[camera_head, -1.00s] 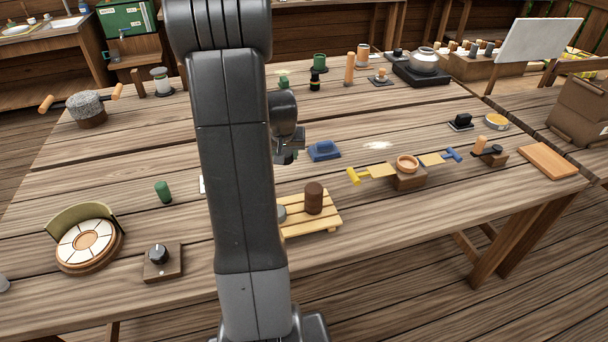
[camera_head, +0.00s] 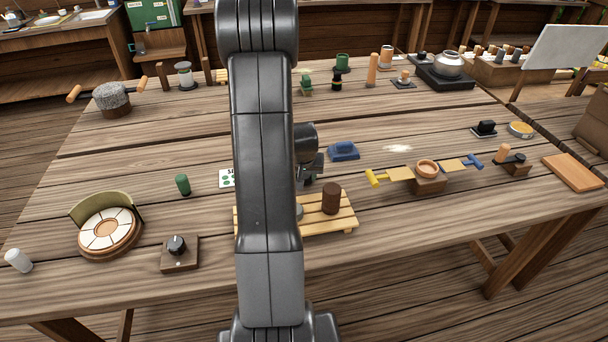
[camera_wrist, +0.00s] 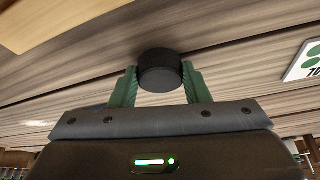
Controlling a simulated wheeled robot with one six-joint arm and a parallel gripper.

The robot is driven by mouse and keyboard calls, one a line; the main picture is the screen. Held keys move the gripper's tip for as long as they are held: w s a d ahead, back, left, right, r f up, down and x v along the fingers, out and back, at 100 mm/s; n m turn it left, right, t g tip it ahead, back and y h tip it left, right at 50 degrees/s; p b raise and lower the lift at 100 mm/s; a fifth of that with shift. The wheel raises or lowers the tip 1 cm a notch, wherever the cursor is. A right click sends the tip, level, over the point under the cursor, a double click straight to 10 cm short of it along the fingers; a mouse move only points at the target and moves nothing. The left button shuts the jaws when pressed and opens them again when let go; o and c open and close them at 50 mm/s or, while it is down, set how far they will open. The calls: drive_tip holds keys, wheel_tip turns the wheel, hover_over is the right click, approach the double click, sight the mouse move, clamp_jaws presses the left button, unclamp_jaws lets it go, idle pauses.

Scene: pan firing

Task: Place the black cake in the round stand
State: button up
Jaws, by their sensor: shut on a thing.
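A short, round black cake (camera_wrist: 160,73) is held upright between the green fingers of my gripper (camera_wrist: 160,88) in the wrist view. My gripper is shut on it, above the wooden table. In the head view my gripper (camera_head: 311,170) shows beside my arm, behind the slatted wooden tray; the cake cannot be made out there. A small round wooden cup on a block (camera_head: 427,168) stands to its right. A round wooden base with a pale segmented top and a curved green back (camera_head: 105,240) stands at the left. Which of these is the round stand is unclear.
The slatted tray (camera_head: 345,222) bears a dark brown cylinder (camera_head: 331,198). A blue block (camera_head: 344,151) lies behind my gripper. A green cylinder (camera_head: 182,184) and a knob box (camera_head: 178,253) stand left of my arm.

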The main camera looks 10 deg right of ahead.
drive_tip(key=o, duration=1)
drive_tip(key=shift+f, duration=0.1)
